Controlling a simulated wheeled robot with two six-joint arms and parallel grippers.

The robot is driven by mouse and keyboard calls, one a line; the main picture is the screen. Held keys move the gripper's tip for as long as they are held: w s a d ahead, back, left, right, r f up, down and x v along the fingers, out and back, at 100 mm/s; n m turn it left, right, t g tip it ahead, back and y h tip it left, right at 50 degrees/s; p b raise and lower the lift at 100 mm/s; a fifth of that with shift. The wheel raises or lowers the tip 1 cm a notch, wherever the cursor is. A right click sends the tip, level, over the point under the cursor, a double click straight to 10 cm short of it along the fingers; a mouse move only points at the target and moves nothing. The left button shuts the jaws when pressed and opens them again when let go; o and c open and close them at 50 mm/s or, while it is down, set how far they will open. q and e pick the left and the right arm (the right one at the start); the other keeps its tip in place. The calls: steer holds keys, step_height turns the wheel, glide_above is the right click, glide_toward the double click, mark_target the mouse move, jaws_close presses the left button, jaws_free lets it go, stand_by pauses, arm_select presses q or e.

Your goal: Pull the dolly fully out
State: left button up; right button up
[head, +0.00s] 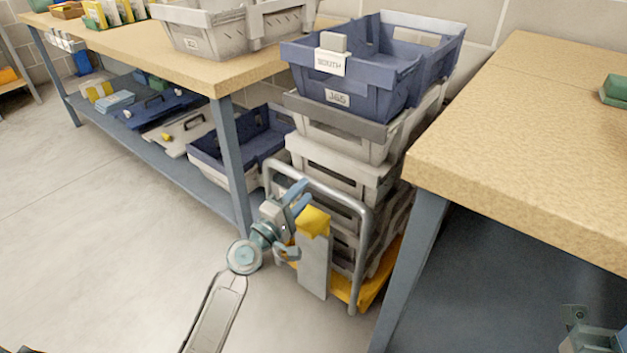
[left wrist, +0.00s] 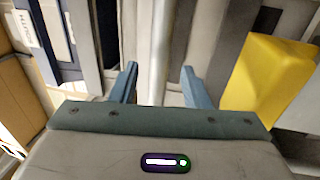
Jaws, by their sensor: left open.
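The dolly has a yellow base (head: 378,272) and a grey tube handle (head: 362,262); it stands in the gap between two benches, loaded with a stack of grey totes (head: 335,165) and a blue tote (head: 345,80) on top. My left gripper (head: 299,196) is open at the handle's left side. In the left wrist view the handle tube (left wrist: 160,45) runs between the open fingers (left wrist: 160,85); I cannot tell if either finger touches it. Part of what looks like my right gripper (head: 590,335) shows at the lower right corner, its jaws unclear.
A grey post with a yellow top (head: 313,222) stands close beside my left gripper. The left bench's leg (head: 233,165) and the right bench's leg (head: 412,265) flank the dolly. The floor (head: 110,240) at the front left is clear.

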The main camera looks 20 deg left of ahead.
mark_target(312, 183)
arm_select(q)
steer(key=shift+x, duration=2.35)
steer(key=shift+c, duration=0.2)
jaws_close()
